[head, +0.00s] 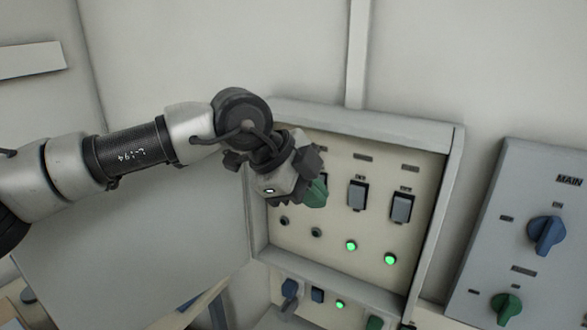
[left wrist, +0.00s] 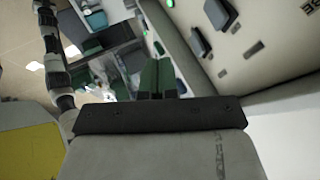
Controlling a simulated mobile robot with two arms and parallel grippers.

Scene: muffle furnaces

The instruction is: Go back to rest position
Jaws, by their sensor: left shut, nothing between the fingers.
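My left gripper (head: 316,194) is in front of the left part of an open-fronted control panel (head: 452,190). Its green fingertips are shut together with nothing between them, and they also show in the left wrist view (left wrist: 158,78). The gripper partly hides the panel's left side, including a switch behind it. I cannot tell whether the fingertips touch the panel. Two dark rocker switches (head: 357,195) (head: 402,208) show to the right of the gripper. My right gripper is not seen.
Two green lamps (head: 351,246) (head: 390,259) are lit below the switches; two dark lamps (head: 284,221) (head: 316,232) are beside them. A grey MAIN panel at right carries a blue knob (head: 546,233) and a green knob (head: 505,306). More controls sit below.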

